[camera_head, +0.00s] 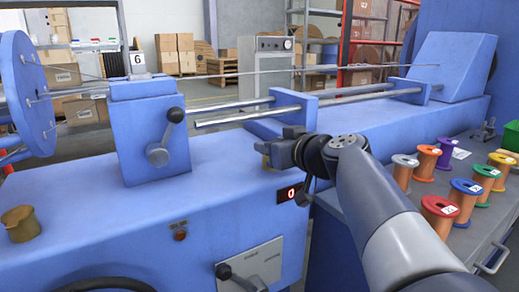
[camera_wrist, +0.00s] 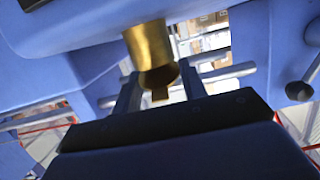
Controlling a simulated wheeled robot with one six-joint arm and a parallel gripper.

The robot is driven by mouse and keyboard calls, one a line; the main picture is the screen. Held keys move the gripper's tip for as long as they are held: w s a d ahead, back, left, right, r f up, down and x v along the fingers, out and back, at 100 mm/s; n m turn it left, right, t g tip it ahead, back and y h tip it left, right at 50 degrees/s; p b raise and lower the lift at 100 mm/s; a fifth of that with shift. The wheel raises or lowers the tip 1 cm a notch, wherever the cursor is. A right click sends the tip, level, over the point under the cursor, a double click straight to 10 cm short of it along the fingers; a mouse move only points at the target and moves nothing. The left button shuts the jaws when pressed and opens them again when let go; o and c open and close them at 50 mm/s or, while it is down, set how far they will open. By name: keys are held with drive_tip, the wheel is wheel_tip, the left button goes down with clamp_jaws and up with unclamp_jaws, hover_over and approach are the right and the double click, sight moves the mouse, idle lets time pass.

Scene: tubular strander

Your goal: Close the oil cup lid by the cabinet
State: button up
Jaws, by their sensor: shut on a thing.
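A brass oil cup stands on the blue machine bed by my gripper. In the head view only a sliver of this cup (camera_head: 266,162) shows beside my gripper (camera_head: 283,151). In the wrist view the brass cup (camera_wrist: 149,45) has a flared end with a small tab (camera_wrist: 160,96), between the fingers of my gripper (camera_wrist: 158,92). The gripper is shut on the tab end of the lid; the exact contact is hard to see. I cannot tell the lid's angle. Another brass cup (camera_head: 20,223) sits at the left end of the bed, apart from my gripper.
A red-lit display (camera_head: 290,193) is on the bed front below my gripper. Steel rods (camera_head: 247,117) run behind it. A lever block (camera_head: 150,140) stands to the left. Several coloured spools (camera_head: 440,212) stand at right. A grey cabinet (camera_head: 267,65) stands behind.

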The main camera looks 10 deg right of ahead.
idle(0.3)
drive_tip(key=o, duration=1)
